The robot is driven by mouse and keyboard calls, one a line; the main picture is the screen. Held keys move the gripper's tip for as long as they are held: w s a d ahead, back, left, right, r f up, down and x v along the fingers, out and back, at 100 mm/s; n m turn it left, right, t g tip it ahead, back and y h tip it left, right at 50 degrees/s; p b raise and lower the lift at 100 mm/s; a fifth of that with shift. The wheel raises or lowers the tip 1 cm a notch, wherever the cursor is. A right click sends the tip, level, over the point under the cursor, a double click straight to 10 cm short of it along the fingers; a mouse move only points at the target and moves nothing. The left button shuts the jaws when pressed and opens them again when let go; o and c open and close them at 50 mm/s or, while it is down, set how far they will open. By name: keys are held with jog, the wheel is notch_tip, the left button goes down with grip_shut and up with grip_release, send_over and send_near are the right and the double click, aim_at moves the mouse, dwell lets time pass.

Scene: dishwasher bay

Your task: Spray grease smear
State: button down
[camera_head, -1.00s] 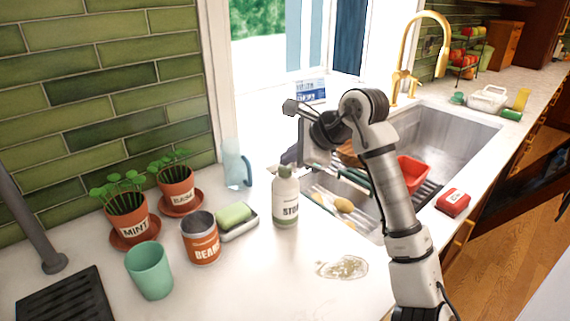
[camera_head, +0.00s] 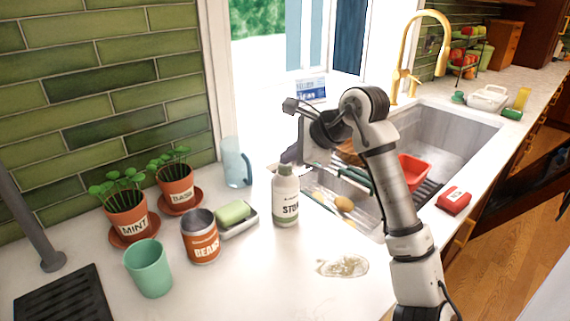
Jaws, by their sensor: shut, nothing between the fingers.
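The grease smear (camera_head: 342,266) is a pale, brownish patch on the white counter, in front of the sink. A white bottle with a grey-green cap (camera_head: 286,197) stands upright behind it to the left; its label begins "STO". I cannot make out a spray trigger on it. My gripper (camera_head: 291,156) is shut and empty, just behind and above the bottle's cap in the picture. It appears apart from the bottle, though the depth between them is hard to judge. Its fingers are small and partly hidden.
A sponge in a dish (camera_head: 236,218), a bean can (camera_head: 201,237), a green cup (camera_head: 149,268), two herb pots (camera_head: 127,217) and a bluish jug (camera_head: 237,162) stand left. The sink (camera_head: 455,135) holds a red container (camera_head: 413,171). A red box (camera_head: 453,201) sits right. Counter around the smear is clear.

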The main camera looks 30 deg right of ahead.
aim_at(290, 166)
jog(key=shift+f, duration=0.4)
jog(key=shift+r, duration=0.45)
jog(key=shift+r+p, duration=1.4)
jog(key=shift+r, duration=1.65)
jog(key=shift+f, duration=0.1)
